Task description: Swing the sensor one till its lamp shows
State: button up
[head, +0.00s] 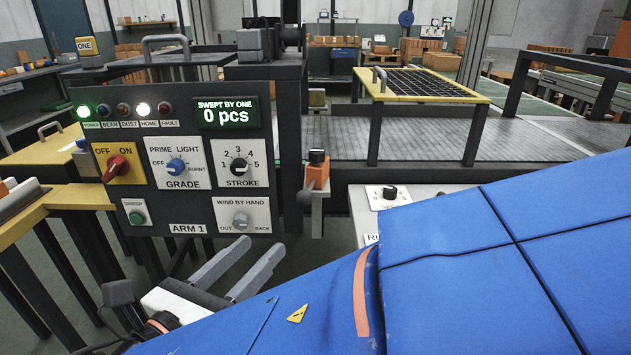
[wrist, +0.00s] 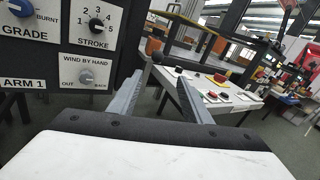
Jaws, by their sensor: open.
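An orange sensor-like block with a black top (head: 317,170) is mounted at the right edge of the dark control panel (head: 190,205), with a grey lever-like part hanging below it. In the wrist view an orange block (wrist: 153,46) shows beyond the fingertips. The BEAM lamp (head: 104,110), DUST lamp and FAULT lamp look unlit. My gripper (head: 263,245) is open and empty, below and left of the orange block, in front of the panel's lower edge; it also shows in the wrist view (wrist: 165,75).
The panel carries a red OFF/ON switch (head: 117,168), a blue GRADE knob (head: 177,166), a STROKE knob (head: 239,166) and a WIND BY HAND knob (head: 241,219). A conveyor (head: 420,145) with a yellow-framed grid lies behind. A white box with a dial (head: 390,193) stands right.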

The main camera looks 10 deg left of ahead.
aim_at(301, 202)
jog(key=x, duration=1.7)
jog(key=shift+w+a+r, duration=0.2)
jog(key=shift+w+a, duration=0.15)
grip_shut()
